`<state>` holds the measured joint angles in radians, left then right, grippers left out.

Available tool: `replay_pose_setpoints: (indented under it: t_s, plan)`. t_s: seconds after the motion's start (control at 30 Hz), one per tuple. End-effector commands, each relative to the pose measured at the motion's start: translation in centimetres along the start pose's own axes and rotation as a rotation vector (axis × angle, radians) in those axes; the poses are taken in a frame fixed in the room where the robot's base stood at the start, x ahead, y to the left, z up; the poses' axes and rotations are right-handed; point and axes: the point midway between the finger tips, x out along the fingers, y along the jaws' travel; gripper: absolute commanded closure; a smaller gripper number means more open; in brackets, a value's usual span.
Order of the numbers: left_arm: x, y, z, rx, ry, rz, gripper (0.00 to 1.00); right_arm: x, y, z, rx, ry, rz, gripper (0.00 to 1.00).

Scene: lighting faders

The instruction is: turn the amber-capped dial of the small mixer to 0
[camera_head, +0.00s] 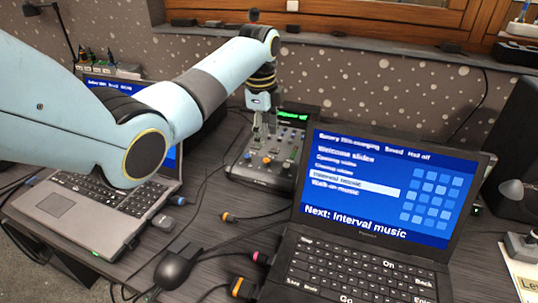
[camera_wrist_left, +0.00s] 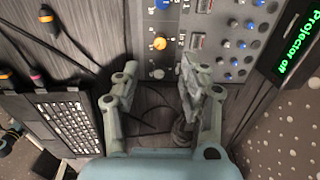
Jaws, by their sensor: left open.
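The small mixer (camera_head: 240,176) stands on the desk behind and left of the right-hand laptop, with rows of knobs and sliders. An amber-capped dial (camera_wrist_left: 160,43) shows clearly on its panel in the left wrist view, and an amber cap (camera_head: 266,160) shows near its front edge in the head view. My left gripper (camera_head: 263,133) is over the mixer, pointing down. In the left wrist view its two fingers (camera_wrist_left: 160,72) are apart with nothing held between them, and the dial lies just beyond the gap. Whether a finger touches the panel is unclear. My right gripper is not in view.
A laptop (camera_head: 350,268) with a blue screen stands close to the mixer's right. Another laptop (camera_head: 95,205) sits at left under my arm. Cables and a dark mouse-like object (camera_head: 177,268) lie in front. A green-lit display (camera_wrist_left: 297,45) reads "Projector off".

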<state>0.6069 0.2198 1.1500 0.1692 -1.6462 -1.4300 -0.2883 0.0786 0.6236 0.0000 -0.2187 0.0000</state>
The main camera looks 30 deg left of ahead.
Motion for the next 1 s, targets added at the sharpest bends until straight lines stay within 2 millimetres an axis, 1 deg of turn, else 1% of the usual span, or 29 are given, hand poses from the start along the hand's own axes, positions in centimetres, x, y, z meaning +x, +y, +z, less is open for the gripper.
replay_pose_setpoints:
  t_s: [0.03, 0.1, 0.2, 0.3, 0.4, 0.5, 0.6, 0.83, 1.0]
  plan:
    - [1.2, 0.2, 0.0, 0.000, 0.000, 0.005, 0.57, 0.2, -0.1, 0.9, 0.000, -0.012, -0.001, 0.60]
    - [2.7, 0.1, -0.1, -0.001, 0.000, 0.004, 0.57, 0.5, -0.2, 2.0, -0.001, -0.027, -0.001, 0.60]
    - [4.8, 0.2, -0.1, -0.001, 0.000, 0.004, 0.57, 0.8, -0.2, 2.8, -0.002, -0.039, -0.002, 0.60]
    - [6.5, 0.2, -0.1, 0.000, 0.000, 0.003, 0.57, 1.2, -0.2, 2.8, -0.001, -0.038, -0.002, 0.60]
    - [7.8, 0.1, -0.1, -0.001, 0.000, 0.002, 0.57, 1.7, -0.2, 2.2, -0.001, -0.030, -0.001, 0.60]
    - [8.6, 0.1, -0.1, -0.001, 0.000, 0.001, 0.57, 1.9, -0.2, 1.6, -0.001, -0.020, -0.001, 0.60]
    - [8.9, 0.1, -0.1, -0.001, 0.000, -0.001, 0.57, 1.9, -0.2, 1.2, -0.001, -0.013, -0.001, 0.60]
    - [8.8, 0.1, -0.1, -0.001, 0.000, -0.001, 0.57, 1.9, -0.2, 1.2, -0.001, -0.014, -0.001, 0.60]
    - [8.8, 0.1, -0.1, -0.001, 0.000, -0.001, 0.79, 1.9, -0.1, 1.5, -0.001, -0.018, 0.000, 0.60]
